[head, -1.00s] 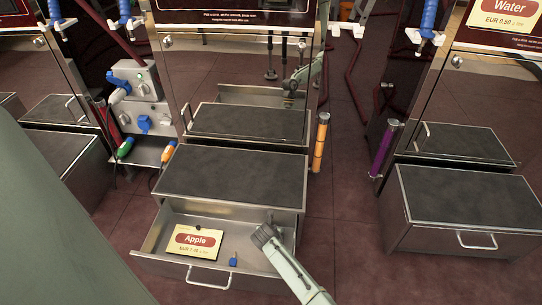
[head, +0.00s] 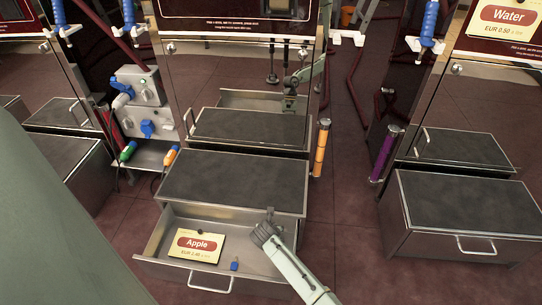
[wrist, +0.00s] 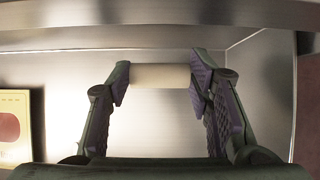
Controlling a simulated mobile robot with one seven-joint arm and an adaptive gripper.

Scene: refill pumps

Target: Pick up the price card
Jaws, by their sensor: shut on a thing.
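The price card (head: 197,245), yellow with a red "Apple" label, lies in the left part of the open drawer (head: 275,266). Its edge also shows at the far left of the wrist view (wrist: 12,125), apart from my fingers. My gripper (head: 268,222) is over the right part of the drawer, to the right of the card. In the wrist view my fingers are shut on a pale, cream-coloured cylinder (wrist: 160,77), held crosswise between the pads. In the head view my gripper hides most of this cylinder.
A small blue object (head: 235,266) lies in the drawer, right of the card. The dark-topped step (head: 232,182) overhangs the drawer's back. An orange tube (head: 320,148) and a purple tube (head: 384,155) stand to the right. A "Water" card (head: 508,17) hangs at upper right.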

